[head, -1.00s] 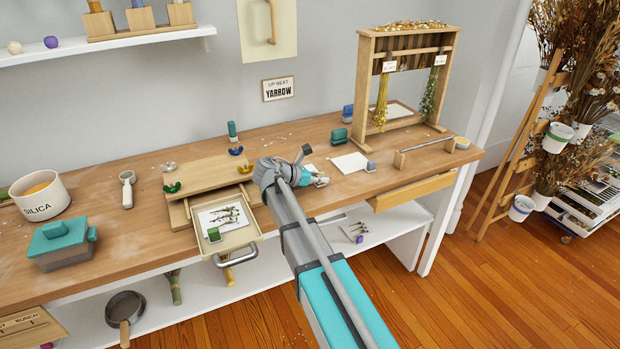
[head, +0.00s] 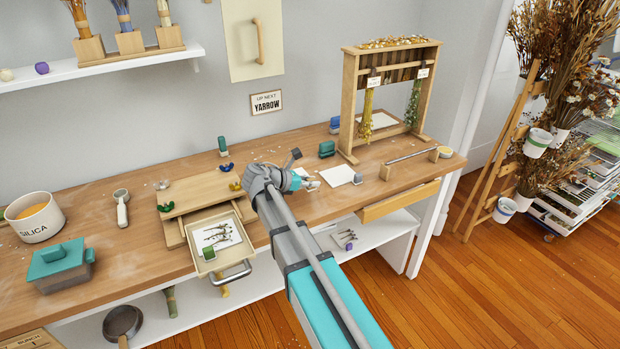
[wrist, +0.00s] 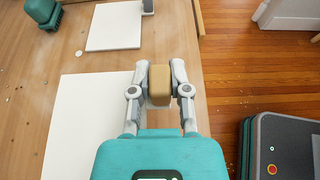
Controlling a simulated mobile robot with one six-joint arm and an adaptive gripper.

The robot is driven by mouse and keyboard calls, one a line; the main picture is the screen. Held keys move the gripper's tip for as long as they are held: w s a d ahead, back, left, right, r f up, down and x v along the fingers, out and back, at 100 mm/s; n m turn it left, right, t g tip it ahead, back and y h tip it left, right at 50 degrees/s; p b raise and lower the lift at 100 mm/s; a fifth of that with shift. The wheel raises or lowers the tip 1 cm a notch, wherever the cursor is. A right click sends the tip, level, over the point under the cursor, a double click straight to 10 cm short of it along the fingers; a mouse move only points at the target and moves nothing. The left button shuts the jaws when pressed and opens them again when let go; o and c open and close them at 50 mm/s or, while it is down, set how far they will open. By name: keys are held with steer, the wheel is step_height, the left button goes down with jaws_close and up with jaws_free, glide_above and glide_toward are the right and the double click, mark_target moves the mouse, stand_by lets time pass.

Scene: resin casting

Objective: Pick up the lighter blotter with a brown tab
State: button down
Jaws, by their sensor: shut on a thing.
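My gripper (wrist: 160,70) is shut on a brown tab (wrist: 160,88), a small tan block between the two fingers in the wrist view. A white blotter (wrist: 88,125) lies just left of and below the tab, and its right side is partly hidden by my gripper. I cannot tell whether it touches the bench. A second white blotter (wrist: 114,27) with a grey tab (wrist: 148,7) lies farther off. In the head view this second blotter (head: 337,176) is right of my gripper (head: 312,184); the held one is mostly hidden by my arm.
A green stamp-like block (wrist: 43,12) stands at the wrist view's upper left. The bench's right edge runs close beside my gripper, with wooden floor beyond. An open drawer (head: 246,240) with pressed stems is left of my arm. A drying rack (head: 347,105) stands behind.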

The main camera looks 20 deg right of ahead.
steer(key=s+r+p, duration=0.5)
steer(key=s+r, duration=0.1)
steer(key=s, duration=0.5)
steer(key=shift+s+a+r+p, duration=0.2)
steer(key=shift+a+r+p, duration=0.15)
steer(key=shift+r+p, duration=0.05)
